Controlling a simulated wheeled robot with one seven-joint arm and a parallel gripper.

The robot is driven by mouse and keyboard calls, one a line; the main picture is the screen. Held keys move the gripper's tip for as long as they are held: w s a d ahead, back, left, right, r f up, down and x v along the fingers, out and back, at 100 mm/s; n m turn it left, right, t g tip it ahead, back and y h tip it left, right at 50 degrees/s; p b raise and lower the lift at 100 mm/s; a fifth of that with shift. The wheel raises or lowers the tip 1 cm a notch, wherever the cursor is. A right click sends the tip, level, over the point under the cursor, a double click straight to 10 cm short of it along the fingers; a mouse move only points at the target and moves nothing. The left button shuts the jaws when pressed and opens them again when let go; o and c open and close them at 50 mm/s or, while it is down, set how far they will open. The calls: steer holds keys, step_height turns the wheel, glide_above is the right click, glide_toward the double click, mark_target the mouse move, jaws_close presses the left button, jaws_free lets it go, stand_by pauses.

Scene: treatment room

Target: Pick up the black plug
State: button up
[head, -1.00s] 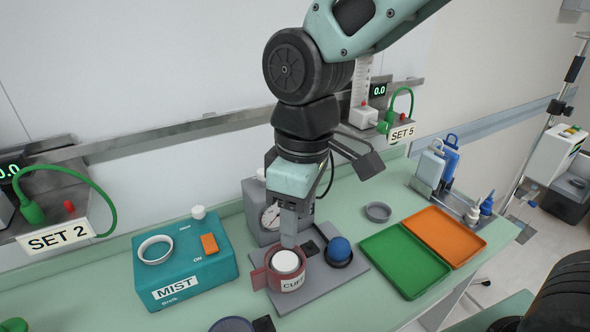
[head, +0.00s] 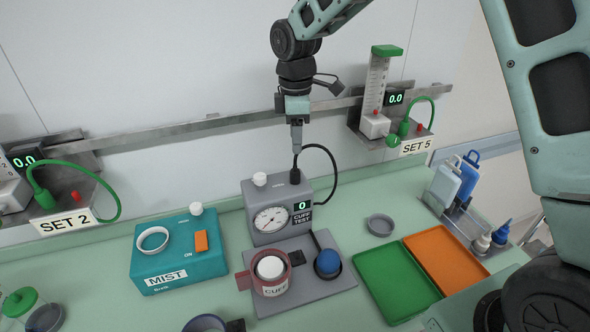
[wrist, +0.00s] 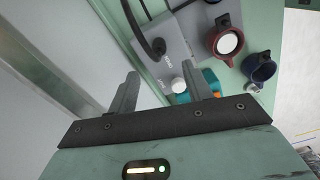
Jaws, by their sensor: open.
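The black plug (head: 295,176) stands upright in the top of the grey CUFF TEST box (head: 262,222), at its right end. A black cable loops from it to the right and down. In the wrist view the plug (wrist: 158,47) shows beyond the fingertips, with the cable running up and left. My gripper (head: 297,151) points down just above the plug, its fingers overlapping in the head view. In the wrist view my gripper (wrist: 161,80) has its fingers spread with nothing between them. The plug is not between the fingers.
A teal MIST box (head: 180,262) is left; green (head: 392,282) and orange trays (head: 445,260) are right. A metal rail (head: 215,124) runs along the wall behind.

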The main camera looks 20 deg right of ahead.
mark_target(295, 170)
step_height(295, 170, down, 6)
steer(key=shift+r+p, duration=0.2)
steer(key=shift+p, duration=0.6)
steer(key=shift+w+f+p, duration=0.1)
steer(key=shift+f+p, duration=1.5)
steer(key=shift+f, duration=1)
steer(key=c, duration=1)
